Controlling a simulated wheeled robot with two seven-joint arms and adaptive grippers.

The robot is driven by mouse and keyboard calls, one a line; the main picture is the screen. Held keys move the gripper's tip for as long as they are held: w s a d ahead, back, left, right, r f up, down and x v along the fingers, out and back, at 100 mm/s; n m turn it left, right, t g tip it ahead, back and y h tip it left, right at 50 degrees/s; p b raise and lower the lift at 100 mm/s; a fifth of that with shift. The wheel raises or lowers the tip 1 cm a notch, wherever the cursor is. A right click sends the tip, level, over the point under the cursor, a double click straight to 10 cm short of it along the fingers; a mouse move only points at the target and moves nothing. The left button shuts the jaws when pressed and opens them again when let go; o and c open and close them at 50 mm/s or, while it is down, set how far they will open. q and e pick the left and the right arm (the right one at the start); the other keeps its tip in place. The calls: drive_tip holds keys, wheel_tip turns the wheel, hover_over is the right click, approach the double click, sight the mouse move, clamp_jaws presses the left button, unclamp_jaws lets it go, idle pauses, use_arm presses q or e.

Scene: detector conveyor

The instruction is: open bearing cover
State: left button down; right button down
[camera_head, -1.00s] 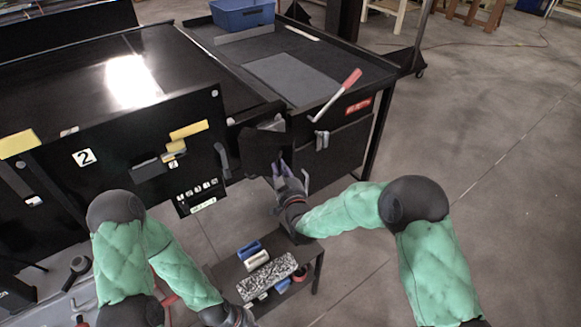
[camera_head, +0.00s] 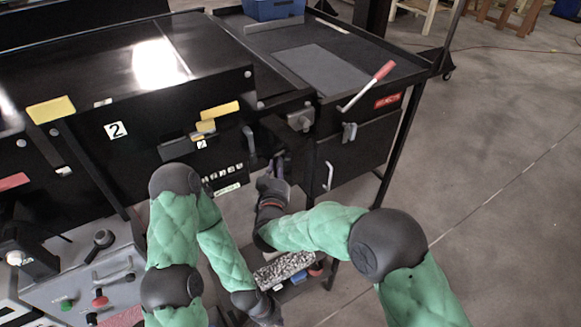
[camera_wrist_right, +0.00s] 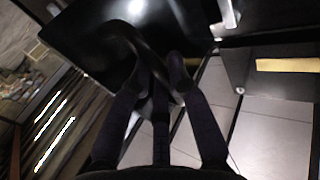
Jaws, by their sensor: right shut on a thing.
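The bearing cover (camera_head: 274,134) is a black panel between the numbered conveyor front and the right-hand cabinet. It stands swung out and shows narrow in the head view, with a silver fitting (camera_head: 300,122) bare beside it. In the right wrist view the glossy black cover (camera_wrist_right: 85,28) fills the top. My right gripper (camera_head: 278,164) is at the cover's lower part, and its fingers (camera_wrist_right: 160,78) are closed around a dark curved piece that looks like its handle. My left gripper (camera_head: 272,317) is low at the bottom edge, apart from the cover; its fingers are unclear.
A black cabinet (camera_head: 358,150) with a grey handle and a red-handled lever (camera_head: 368,86) stands right of the cover. A low stand with a speckled block (camera_head: 284,268) is beneath my right arm. A control box (camera_head: 85,275) is at lower left. Floor at right is clear.

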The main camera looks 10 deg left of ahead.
drive_tip(key=shift+s+a, duration=0.2)
drive_tip(key=shift+a, duration=0.55)
drive_tip(key=c, duration=1.4)
unclamp_jaws()
drive_tip(key=shift+r, duration=0.1)
drive_tip(key=s, duration=0.4)
drive_tip(key=s+d, duration=0.1)
drive_tip(key=s, duration=0.7)
drive_tip(key=shift+d, duration=0.35)
